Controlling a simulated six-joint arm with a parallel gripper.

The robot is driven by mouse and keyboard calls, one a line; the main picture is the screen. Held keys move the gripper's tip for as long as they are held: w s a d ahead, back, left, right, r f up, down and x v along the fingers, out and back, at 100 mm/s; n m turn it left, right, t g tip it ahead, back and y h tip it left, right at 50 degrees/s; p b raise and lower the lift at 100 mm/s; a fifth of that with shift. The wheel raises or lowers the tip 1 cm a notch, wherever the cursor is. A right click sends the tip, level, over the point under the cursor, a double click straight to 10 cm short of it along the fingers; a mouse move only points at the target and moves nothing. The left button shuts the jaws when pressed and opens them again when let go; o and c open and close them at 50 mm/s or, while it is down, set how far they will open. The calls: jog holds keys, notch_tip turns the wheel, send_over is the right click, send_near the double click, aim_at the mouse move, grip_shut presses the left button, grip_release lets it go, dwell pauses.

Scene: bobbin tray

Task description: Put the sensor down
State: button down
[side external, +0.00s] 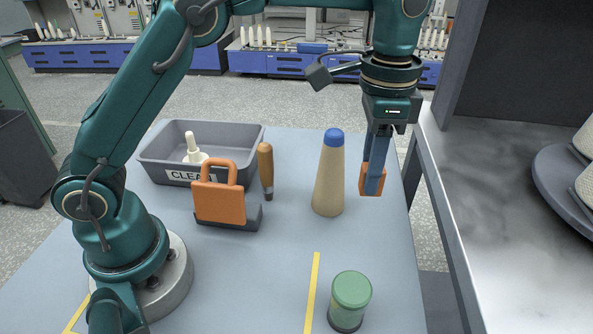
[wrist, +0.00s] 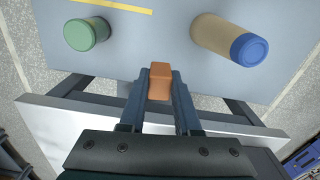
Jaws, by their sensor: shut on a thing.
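My gripper (side external: 374,188) is shut on a small orange block, which I take to be the sensor (side external: 364,179). In the wrist view the sensor (wrist: 160,80) sits between the two blue-grey fingers (wrist: 160,72). The fingers point down and hide part of the sensor in the side view. It is near the right edge of the blue-grey table (side external: 270,270), right of the tan cone with a blue tip (side external: 329,180). No contact with the table is clearly visible, and its exact height is hard to tell.
A green-lidded jar (side external: 350,300) stands near a yellow line (side external: 312,290). An orange handled block (side external: 220,204) sits in a dark holder, with a wooden-handled tool (side external: 266,170) beside it. A grey bin (side external: 165,172) holds a white bobbin. A grey shelf (side external: 500,220) borders the right side.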

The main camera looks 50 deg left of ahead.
jog(key=s+a+r+n, duration=0.4)
jog(key=s+a+n, duration=0.1)
jog(key=a+n, duration=0.25)
jog(key=w+a+f, duration=0.1)
jog(key=a+f, duration=0.2)
jog(key=a, duration=0.9)
jog(key=w+a+f, duration=0.1)
jog(key=a+f, duration=0.2)
jog(key=a, duration=0.9)
jog(key=w+d+f, duration=0.4)
jog(key=w+d, duration=0.1)
jog(key=w+d+f, duration=0.2)
jog(key=shift+w+d, duration=0.15)
jog(key=shift+w, duration=0.2)
jog(key=shift+f, duration=2.05)
jog(key=shift+f, duration=0.2)
jog(key=c, duration=0.6)
grip_release()
